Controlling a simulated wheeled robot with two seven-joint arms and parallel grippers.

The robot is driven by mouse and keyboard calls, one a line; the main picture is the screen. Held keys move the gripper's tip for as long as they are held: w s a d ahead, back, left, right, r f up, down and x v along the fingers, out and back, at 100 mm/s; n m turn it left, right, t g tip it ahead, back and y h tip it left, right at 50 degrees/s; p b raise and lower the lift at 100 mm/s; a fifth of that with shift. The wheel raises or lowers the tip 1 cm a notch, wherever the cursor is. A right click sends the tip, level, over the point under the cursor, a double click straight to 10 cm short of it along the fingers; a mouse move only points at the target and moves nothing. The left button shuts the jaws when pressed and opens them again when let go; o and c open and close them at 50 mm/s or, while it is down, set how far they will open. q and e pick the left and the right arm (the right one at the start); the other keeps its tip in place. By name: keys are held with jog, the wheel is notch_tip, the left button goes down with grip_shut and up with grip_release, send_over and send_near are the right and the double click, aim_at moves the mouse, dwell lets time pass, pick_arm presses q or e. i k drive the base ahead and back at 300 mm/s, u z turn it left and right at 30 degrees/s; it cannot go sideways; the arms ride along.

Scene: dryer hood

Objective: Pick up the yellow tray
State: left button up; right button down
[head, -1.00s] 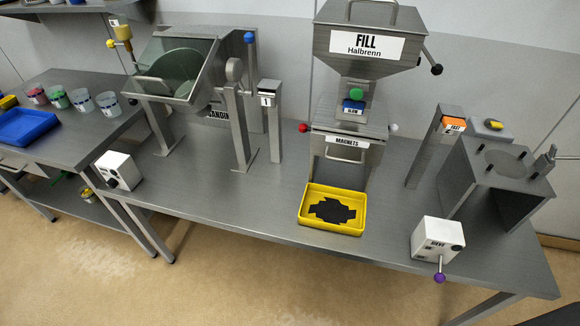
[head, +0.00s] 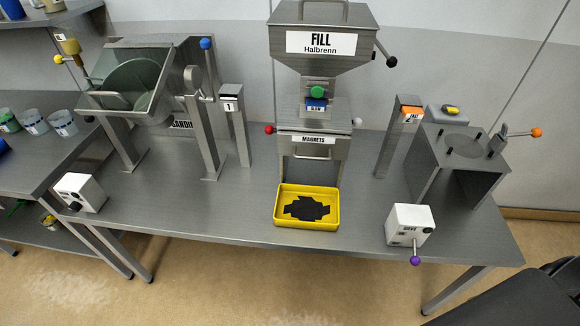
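The yellow tray (head: 333,222) sits flat on the grey metal table, near its front edge, just in front of the magnets unit under the fill hopper. It is shallow, and dark pieces or a dark patch (head: 307,208) cover the middle of its floor. Nothing holds it. Neither of my grippers shows in the head view.
The fill hopper (head: 322,70) stands behind the tray. A white box with a purple-knobbed lever (head: 409,224) is to its right, and another white box (head: 80,192) is far left. The table top (head: 190,205) left of the tray is clear. A dark grey shape fills the lower right corner.

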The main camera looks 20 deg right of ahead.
aim_at(306, 208)
jog(key=u, duration=1.85)
jog(key=k, duration=0.6)
jog(key=z, duration=0.85)
